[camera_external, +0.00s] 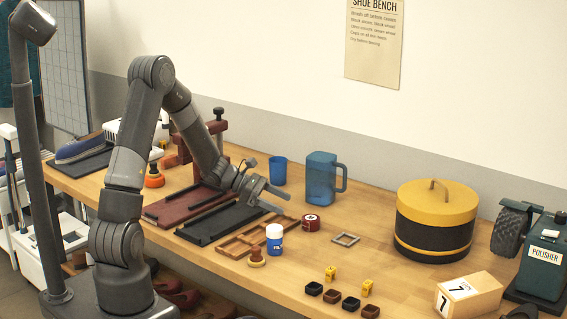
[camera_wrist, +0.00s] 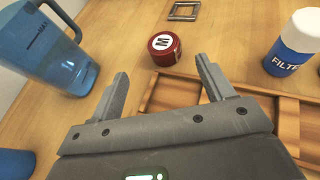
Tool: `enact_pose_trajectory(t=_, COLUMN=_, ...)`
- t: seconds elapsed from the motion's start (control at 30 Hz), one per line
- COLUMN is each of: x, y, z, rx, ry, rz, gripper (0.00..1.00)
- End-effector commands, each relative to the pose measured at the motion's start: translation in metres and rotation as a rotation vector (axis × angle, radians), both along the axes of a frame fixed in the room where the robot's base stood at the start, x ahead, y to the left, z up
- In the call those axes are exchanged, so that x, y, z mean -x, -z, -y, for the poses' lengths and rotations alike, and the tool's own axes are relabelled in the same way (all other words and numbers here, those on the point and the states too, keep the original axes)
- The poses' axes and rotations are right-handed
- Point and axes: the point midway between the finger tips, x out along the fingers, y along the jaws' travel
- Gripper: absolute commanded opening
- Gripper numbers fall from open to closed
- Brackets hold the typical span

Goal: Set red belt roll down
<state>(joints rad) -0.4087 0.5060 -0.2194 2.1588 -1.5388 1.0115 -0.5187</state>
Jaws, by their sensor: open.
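The red belt roll (camera_external: 311,222) is a small dark red cylinder with a white mark on its top. It stands on the bench, close to a corner of the wooden divided tray and to the left of a small grey square frame. My gripper (camera_external: 277,197) is above the bench, to the left of the roll. In the wrist view the roll (camera_wrist: 165,49) stands beyond the tips of my gripper (camera_wrist: 163,75). The two fingers are spread apart with nothing between them, and the roll is clear of both.
A wooden divided tray (camera_external: 238,246), a blue-and-white bottle (camera_external: 274,239) and a grey square frame (camera_external: 345,239) lie around the roll. A blue jug (camera_external: 321,178) and a blue cup (camera_external: 278,171) stand behind. A yellow-lidded round box (camera_external: 433,233) stands right. Bare bench lies between frame and box.

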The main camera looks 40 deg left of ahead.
Motion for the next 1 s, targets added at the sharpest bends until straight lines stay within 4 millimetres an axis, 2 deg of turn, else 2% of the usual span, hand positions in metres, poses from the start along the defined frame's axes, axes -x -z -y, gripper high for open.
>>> enact_pose_trajectory(t=0.17, x=-0.007, y=0.007, z=0.006, rx=0.016, ry=-0.017, rz=-0.012, gripper=0.74)
enact_pose_trajectory(t=0.43, x=-0.023, y=0.022, z=0.040, rx=0.016, ry=-0.015, rz=-0.011, gripper=0.74)
enact_pose_trajectory(t=0.57, x=-0.027, y=0.027, z=0.050, rx=0.014, ry=-0.015, rz=-0.010, gripper=0.74)
enact_pose_trajectory(t=0.8, x=-0.035, y=0.043, z=0.081, rx=0.014, ry=-0.014, rz=-0.010, gripper=0.74)
enact_pose_trajectory(t=1.0, x=-0.040, y=0.047, z=0.090, rx=0.012, ry=-0.017, rz=-0.009, gripper=0.74)
